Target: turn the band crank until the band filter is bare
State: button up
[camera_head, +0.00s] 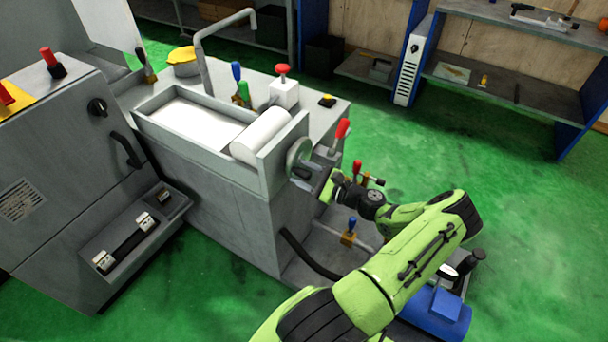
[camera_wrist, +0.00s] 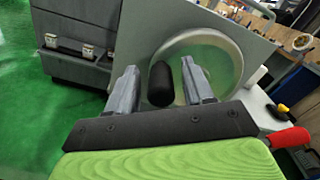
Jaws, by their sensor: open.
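The band filter is a tray with a white band lying flat in it (camera_head: 200,122) and a white roll (camera_head: 262,135) at its right end, in the head view. The band crank is a pale round wheel (camera_head: 299,157) on the tray's right end wall. In the wrist view the wheel (camera_wrist: 212,62) carries a black knob (camera_wrist: 160,84). My gripper (camera_wrist: 161,80) is open, with one grey finger on each side of the knob. I cannot tell whether the fingers touch it. In the head view my gripper is at the wheel, partly hidden by my wrist.
A red-handled lever (camera_head: 341,130) stands close to the right of the wheel; its red handle also shows in the wrist view (camera_wrist: 288,138). A red mushroom button (camera_head: 283,70) and a bent pipe (camera_head: 200,60) stand behind the tray. Green floor lies open to the right.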

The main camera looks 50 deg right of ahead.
grip_shut()
jog(key=shift+f+n+b, duration=0.4)
jog(key=shift+f+n, duration=0.05)
jog(key=shift+n, duration=0.15)
jog(key=shift+f+n+b, duration=0.3)
jog(key=shift+n+b, duration=0.1)
jog(key=shift+n, duration=0.5)
grip_release()
jog(key=shift+s, duration=0.1)
jog(key=s+d+p, duration=0.1)
jog(key=s, duration=1.4)
jog(key=shift+s+d+p, duration=0.2)
jog(key=shift+s+p, duration=0.1)
jog(key=shift+p, duration=0.05)
